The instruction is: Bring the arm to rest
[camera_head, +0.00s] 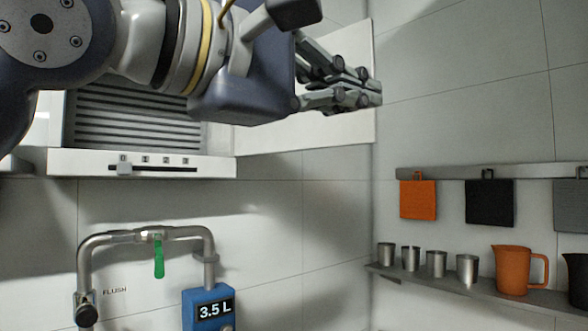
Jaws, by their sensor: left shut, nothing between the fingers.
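My left arm comes in from the upper left. Its left gripper (376,92) is shut and empty, pointing right in front of a white panel (338,131) on the back wall. The gripper touches nothing that I can see. My right gripper is not in view.
Below the arm is a louvred unit (140,115) with a slider (124,168) near 0. A pipe with a green lever (159,258) and a blue meter (207,302) reading 3.5 L stand lower left. A shelf (470,289) at right holds metal cups and an orange jug (512,270); cloths hang above.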

